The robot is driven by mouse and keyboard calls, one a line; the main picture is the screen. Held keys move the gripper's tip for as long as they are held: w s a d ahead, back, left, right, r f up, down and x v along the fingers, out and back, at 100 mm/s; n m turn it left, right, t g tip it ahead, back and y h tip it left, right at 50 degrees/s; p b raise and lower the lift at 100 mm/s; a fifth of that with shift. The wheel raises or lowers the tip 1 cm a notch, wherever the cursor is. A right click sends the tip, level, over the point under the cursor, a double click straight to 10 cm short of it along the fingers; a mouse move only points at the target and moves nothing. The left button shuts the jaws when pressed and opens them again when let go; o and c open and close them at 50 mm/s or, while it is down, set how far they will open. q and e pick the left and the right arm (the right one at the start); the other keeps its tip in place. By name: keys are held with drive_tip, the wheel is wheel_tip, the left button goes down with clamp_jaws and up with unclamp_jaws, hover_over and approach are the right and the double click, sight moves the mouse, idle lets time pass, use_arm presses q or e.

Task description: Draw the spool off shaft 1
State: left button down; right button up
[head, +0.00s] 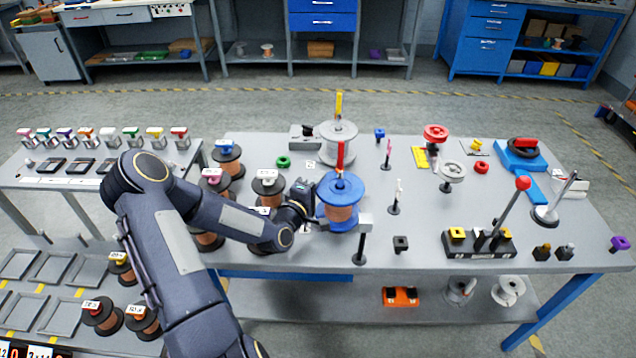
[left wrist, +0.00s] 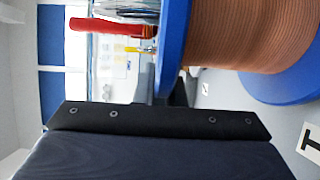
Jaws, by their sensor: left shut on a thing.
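A blue spool (head: 341,188) wound with copper-coloured wire stands upright near the middle of the table. A red upright piece (head: 340,156) rises above its centre. My left gripper (head: 312,203) is at the spool's left side and shut on it; the fingertips are mostly hidden. In the left wrist view the blue spool (left wrist: 240,35) fills the upper right, lying sideways in the picture, above the dark gripper body. A grey spool (head: 338,143) with a yellow upright piece stands just behind. I cannot read which shaft is number 1. My right gripper is not in view.
Several wire spools (head: 228,160) with labels stand left of my gripper. A small post with a grey block (head: 361,240) stands close in front right of the blue spool. Thin posts, a red pulley (head: 436,134) and a red-knobbed lever (head: 522,184) stand farther right.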

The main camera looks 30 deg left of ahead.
use_arm(q)
drive_tip(key=shift+r+p, duration=0.7)
drive_tip(key=shift+r, duration=0.75)
drive_tip(key=shift+b, duration=0.3)
idle(0.6)
idle(0.3)
drive_tip(key=shift+r+p, duration=1)
drive_tip(key=shift+r, duration=0.75)
drive_tip(key=shift+r, duration=0.1)
drive_tip(key=shift+r+p, duration=0.85)
drive_tip(key=shift+r, duration=0.8)
